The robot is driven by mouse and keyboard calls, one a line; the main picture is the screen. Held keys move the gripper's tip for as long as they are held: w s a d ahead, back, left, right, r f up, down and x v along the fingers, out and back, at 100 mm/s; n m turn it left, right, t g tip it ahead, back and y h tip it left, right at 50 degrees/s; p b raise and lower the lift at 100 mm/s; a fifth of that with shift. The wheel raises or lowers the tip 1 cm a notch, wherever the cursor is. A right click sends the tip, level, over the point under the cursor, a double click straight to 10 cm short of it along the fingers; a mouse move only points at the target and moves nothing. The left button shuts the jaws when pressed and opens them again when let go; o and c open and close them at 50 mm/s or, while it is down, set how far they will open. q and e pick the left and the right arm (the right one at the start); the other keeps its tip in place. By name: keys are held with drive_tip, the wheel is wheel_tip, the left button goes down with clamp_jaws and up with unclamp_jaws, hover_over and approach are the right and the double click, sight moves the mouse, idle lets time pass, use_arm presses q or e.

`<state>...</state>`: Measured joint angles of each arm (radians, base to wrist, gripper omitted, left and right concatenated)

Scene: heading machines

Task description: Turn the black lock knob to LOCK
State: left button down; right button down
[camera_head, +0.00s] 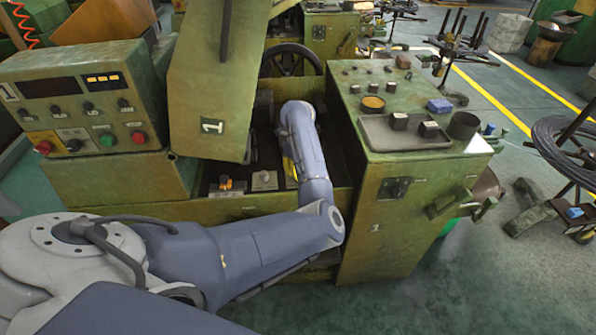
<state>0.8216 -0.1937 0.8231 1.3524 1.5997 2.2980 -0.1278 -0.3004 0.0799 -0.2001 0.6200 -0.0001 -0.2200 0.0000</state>
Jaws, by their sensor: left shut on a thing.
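My left arm comes in from the lower left and bends at a blue-grey elbow. Its forearm rises into the open bay of the green machine (200,207). My left gripper (284,138), at the far end of the forearm, shows only as a small dark part low in the bay. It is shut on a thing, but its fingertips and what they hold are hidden. I cannot make out the lock knob or its LOCK mark there. A black plate with a dark knob (395,188) sits on the front of the right cabinet, apart from the gripper. My right gripper is not in view.
A raised green cover (212,100) stands left of my forearm. In the bay are an orange-topped control (225,183) and a grey one (264,180). A control box (90,110) stands at left. The right cabinet top (400,85) holds a tray, blocks and a cup.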

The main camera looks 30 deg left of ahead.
use_arm(q)
drive_tip(key=n, duration=1.1)
drive_tip(key=shift+a+n, duration=0.1)
drive_tip(key=shift+n, duration=0.2)
idle(0.3)
drive_tip(key=c, duration=1)
unclamp_jaws()
drive_tip(key=shift+r, duration=0.1)
wheel_tip(320, 180, up, 12)
